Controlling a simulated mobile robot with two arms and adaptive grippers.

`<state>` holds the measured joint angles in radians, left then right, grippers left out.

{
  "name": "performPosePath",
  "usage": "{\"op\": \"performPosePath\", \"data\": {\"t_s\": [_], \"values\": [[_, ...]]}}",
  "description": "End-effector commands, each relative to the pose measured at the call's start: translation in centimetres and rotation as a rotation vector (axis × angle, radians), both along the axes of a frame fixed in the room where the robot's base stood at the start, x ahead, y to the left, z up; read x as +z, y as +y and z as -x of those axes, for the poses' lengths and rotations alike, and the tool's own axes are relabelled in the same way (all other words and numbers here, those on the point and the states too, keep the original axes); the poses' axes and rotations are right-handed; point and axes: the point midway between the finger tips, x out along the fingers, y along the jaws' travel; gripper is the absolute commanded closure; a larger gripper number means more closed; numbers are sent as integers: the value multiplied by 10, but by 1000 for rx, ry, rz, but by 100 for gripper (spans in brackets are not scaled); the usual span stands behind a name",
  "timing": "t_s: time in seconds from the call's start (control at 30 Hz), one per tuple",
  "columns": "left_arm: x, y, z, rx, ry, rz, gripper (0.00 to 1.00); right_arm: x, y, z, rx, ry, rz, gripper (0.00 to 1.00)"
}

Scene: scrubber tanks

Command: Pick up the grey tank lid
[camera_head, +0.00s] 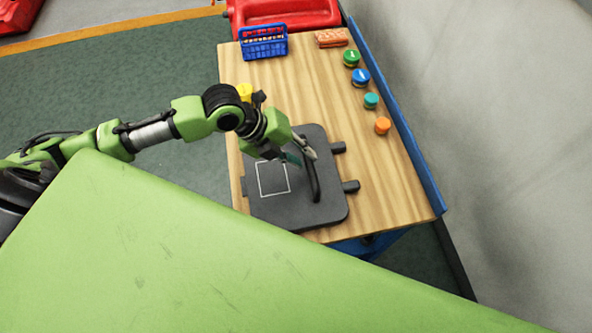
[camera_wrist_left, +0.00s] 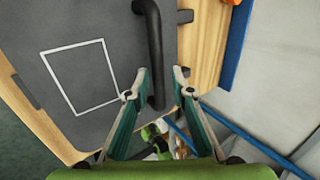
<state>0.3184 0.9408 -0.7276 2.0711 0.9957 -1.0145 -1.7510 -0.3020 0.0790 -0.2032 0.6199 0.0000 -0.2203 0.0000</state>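The grey tank lid (camera_head: 290,212) lies flat on the wooden table top, with a white square outline on it and a curved dark handle (camera_head: 315,180) on its right part. The lid (camera_wrist_left: 100,25) and handle (camera_wrist_left: 155,50) also show in the left wrist view. My left gripper (camera_head: 302,155) is above the lid, by the upper end of the handle. In the left wrist view its fingers (camera_wrist_left: 163,72) are apart, with the handle showing between them, closer to the left finger. I cannot tell whether they touch it. My right gripper is not in view.
On the wooden table (camera_head: 385,190) stand a blue basket (camera_head: 263,48), a reddish block (camera_head: 331,38) and several coloured round caps (camera_head: 361,78) along the right side. A raised blue edge (camera_head: 400,125) borders the right. A yellow item (camera_head: 244,91) shows behind my left wrist.

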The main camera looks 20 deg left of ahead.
Motion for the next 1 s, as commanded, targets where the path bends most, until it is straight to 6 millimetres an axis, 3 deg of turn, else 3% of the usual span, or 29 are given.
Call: {"op": "performPosePath", "data": {"t_s": [0.13, 0.3, 0.6, 0.63, 0.7, 1.0], "values": [[-15, -10, -3, 1, 6, 4, 78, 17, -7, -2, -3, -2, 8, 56], [-34, -19, -10, 1, 2, 2, 78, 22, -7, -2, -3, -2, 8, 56], [-41, -20, -11, -1, 1, -1, 78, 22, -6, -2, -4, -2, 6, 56], [-41, -20, -11, -1, 1, 0, 81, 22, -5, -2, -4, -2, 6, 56], [-41, -20, -11, -1, 1, 0, 99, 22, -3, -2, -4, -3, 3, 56], [-39, -21, -12, -1, -2, 1, 100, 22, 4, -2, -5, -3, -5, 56]]}}
